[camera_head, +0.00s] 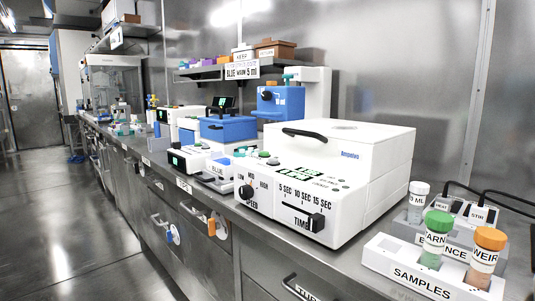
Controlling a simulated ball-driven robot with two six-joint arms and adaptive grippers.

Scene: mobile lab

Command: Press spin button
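A large white centrifuge-like machine (325,170) stands on the steel counter, with its lid (345,138) down and a black handle (303,133) on it. Which one is the spin button cannot be read. A black speed knob (247,191) is at the panel's left and a black time slider (316,222) is at the right end near 15 SEC. Neither gripper is in view.
A white samples rack (395,262) with a green-capped vial (437,235) and an orange-capped vial (486,255) stands at the right front. Blue and white devices (228,129) line the counter further back. A shelf (222,70) hangs above them. The floor aisle (70,220) at left is clear.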

